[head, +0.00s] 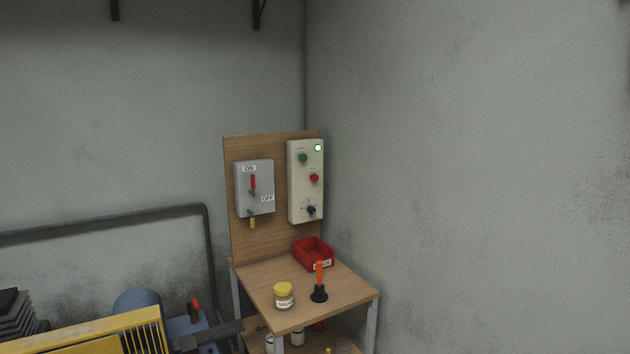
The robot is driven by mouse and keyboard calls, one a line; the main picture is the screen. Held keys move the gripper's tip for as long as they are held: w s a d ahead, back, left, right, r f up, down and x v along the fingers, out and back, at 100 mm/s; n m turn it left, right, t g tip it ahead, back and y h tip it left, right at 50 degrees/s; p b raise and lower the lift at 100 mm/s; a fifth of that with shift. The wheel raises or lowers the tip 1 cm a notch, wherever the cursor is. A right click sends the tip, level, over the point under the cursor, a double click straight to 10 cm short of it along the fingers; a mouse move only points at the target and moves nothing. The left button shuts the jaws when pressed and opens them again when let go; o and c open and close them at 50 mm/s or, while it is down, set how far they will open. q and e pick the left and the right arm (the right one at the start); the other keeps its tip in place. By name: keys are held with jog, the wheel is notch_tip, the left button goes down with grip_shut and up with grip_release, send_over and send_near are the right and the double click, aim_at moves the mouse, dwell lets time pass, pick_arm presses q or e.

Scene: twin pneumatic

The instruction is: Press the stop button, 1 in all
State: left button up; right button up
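The control box (292,208) is a pale upright panel on the right part of a wooden backboard. Its red button (314,178), with a small label above it too small to read surely, sits at mid-height. A green button (303,157) is above and left of it. A lamp (318,148) at the top right glows white-green. A dark rotary knob (311,210) is near the bottom. Neither of my grippers is in the head view, and nothing covers the red button.
A grey ON/OFF switch box (242,190) is left of the panel, its red handle up. The wooden table (345,288) below bears a red bin (313,254), a yellow-lidded jar (284,296) and an orange-handled tool (319,275). Yellow machinery (90,335) stands at lower left.

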jog(key=shift+s+a, duration=0.1)
jog(key=shift+c, duration=0.2)
grip_shut()
dwell(1.4)
